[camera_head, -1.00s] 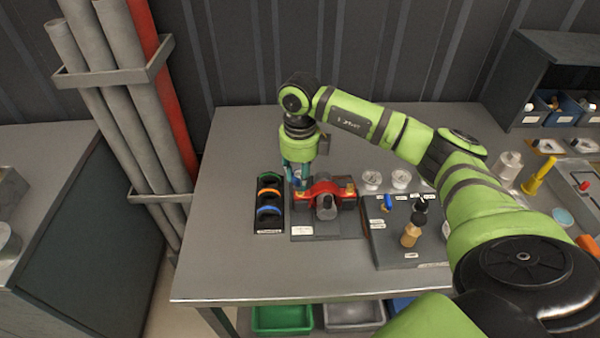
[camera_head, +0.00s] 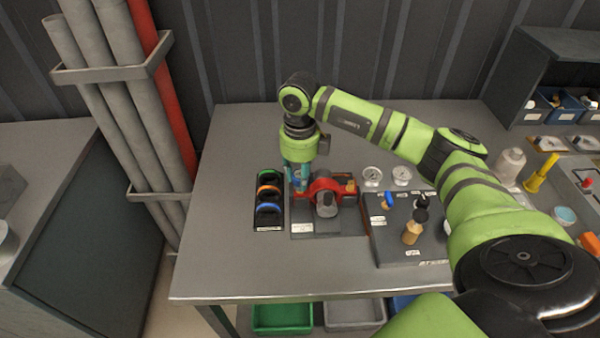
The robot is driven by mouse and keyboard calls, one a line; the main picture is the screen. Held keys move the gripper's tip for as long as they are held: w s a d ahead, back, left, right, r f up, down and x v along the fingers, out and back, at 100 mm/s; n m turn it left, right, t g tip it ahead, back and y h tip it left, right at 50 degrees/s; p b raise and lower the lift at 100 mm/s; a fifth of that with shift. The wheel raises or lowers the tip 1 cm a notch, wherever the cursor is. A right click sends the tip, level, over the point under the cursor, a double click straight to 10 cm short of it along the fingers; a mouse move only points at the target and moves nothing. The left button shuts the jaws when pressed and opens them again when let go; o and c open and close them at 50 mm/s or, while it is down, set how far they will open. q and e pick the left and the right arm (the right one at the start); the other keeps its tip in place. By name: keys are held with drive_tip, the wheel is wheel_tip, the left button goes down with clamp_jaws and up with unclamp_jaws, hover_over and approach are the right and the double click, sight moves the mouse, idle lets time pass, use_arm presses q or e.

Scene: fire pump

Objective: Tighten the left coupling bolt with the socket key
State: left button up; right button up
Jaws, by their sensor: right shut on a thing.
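The red pump coupling (camera_head: 328,187) with a grey middle part sits on a dark base plate (camera_head: 314,228) on the steel table. My right gripper (camera_head: 299,182) points straight down over the left end of the coupling. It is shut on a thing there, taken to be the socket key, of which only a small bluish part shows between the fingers. The left coupling bolt is hidden beneath the gripper. A brass-coloured bolt (camera_head: 350,187) shows at the coupling's right end. My left gripper is not in view.
A dark rack (camera_head: 268,228) with green, orange and blue rings stands just left of the pump. A panel (camera_head: 390,251) with a wooden-handled tool (camera_head: 413,232) lies to the right, gauges (camera_head: 372,175) behind it. The table's left part is clear; pipes (camera_head: 140,90) rise beyond it.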

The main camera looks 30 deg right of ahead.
drive_tip(key=shift+f, duration=0.25)
idle(0.3)
drive_tip(key=m, duration=0.2)
drive_tip(key=shift+m, duration=1.4)
drive_tip(key=shift+m+p, duration=0.5)
drive_tip(key=shift+m, duration=1.8)
